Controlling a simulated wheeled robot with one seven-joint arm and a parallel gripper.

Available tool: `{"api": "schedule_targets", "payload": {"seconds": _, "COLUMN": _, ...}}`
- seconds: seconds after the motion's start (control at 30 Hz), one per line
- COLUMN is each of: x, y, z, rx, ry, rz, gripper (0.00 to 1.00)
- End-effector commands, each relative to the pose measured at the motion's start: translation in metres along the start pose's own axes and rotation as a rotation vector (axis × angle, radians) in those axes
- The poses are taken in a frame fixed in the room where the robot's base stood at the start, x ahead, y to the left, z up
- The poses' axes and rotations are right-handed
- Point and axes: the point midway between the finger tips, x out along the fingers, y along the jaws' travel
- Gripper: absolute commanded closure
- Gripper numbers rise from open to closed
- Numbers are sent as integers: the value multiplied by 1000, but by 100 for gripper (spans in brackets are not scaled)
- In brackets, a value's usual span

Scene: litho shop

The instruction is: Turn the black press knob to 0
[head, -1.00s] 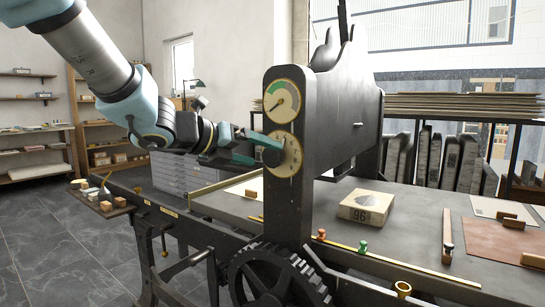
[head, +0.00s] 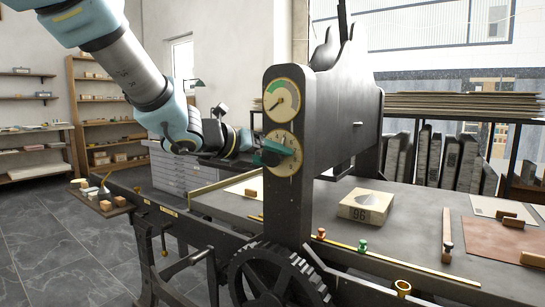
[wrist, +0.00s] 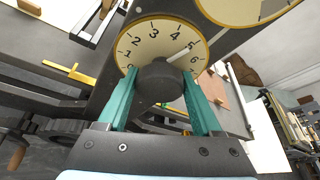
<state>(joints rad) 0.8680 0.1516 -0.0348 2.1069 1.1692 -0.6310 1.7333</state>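In the head view, the dial (head: 285,166) is on the front of the dark press post, and my gripper (head: 272,151) partly covers the knob.
A second dial (head: 282,97) with a green band is just above on the post (head: 287,210). A toothed gear wheel (head: 272,278) is below. The press bed (head: 410,212) carries a pale block (head: 366,207) marked 96. A small tray (head: 88,195) stands at the left.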

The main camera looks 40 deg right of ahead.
Motion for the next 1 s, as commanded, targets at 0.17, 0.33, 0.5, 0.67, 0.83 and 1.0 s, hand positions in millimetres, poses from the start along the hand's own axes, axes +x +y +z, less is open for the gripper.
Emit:
{"api": "schedule_targets", "payload": {"seconds": 0.17, "x": 0, "y": 0, "z": 0, "rx": 0, "ry": 0, "rz": 0, "gripper": 58}}
{"api": "schedule_targets", "payload": {"seconds": 0.33, "x": 0, "y": 0, "z": 0, "rx": 0, "ry": 0, "rz": 0, "gripper": 77}}
{"api": "schedule_targets", "payload": {"seconds": 0.5, "x": 0, "y": 0, "z": 0, "rx": -1, "ry": 0, "rz": 0, "gripper": 89}}
{"api": "schedule_targets", "payload": {"seconds": 0.67, "x": 0, "y": 0, "z": 0, "rx": -17, "ry": 0, "rz": -6, "gripper": 89}}
{"api": "schedule_targets", "payload": {"seconds": 0.83, "x": 0, "y": 1, "z": 0, "rx": -72, "ry": 1, "rz": -29, "gripper": 89}}
{"api": "schedule_targets", "payload": {"seconds": 1.0, "x": 0, "y": 1, "z": -1, "rx": -179, "ry": 0, "rz": -73, "gripper": 89}}
